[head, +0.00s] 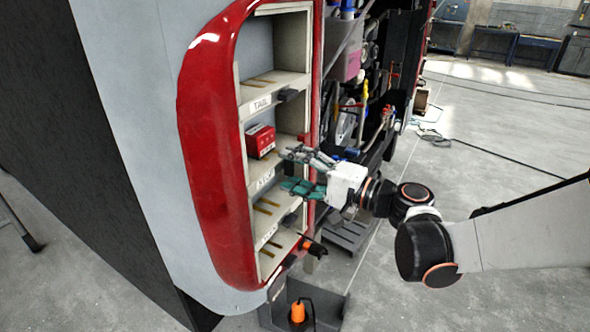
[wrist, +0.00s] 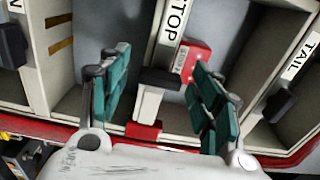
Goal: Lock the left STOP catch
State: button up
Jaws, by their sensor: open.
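The STOP label (wrist: 175,25) marks a pale divider in the wrist view, with a black catch (wrist: 160,79) at its front end. The catch sits between the two fingers of my gripper (wrist: 157,62), which is open with green pads. The fingers stand apart on both sides of it, and I see no contact. A red box (wrist: 192,58) lies in the compartment behind; it also shows in the head view (head: 261,141). I cannot tell how the catch is set.
The TAIL catch (wrist: 279,105) is at right in the wrist view, another black catch (wrist: 12,43) at left. A red rim (head: 205,150) frames the shelves. A black tray (head: 330,308) with an orange item (head: 298,312) stands below. Grey floor (head: 480,150) is open at right.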

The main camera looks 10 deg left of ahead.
jog(key=v, duration=1.2)
jog(key=shift+f, duration=0.1)
jog(key=s+d+f+n+h, duration=0.2)
jog(key=s+d+f+h, duration=0.3)
jog(key=s+f+h, duration=0.3)
jog(key=s+d+n+h, duration=0.2)
jog(key=s+d+h, duration=0.5)
jog(key=d, duration=0.5)
jog(key=shift+r+h, duration=0.2)
jog(key=shift+h, duration=0.6)
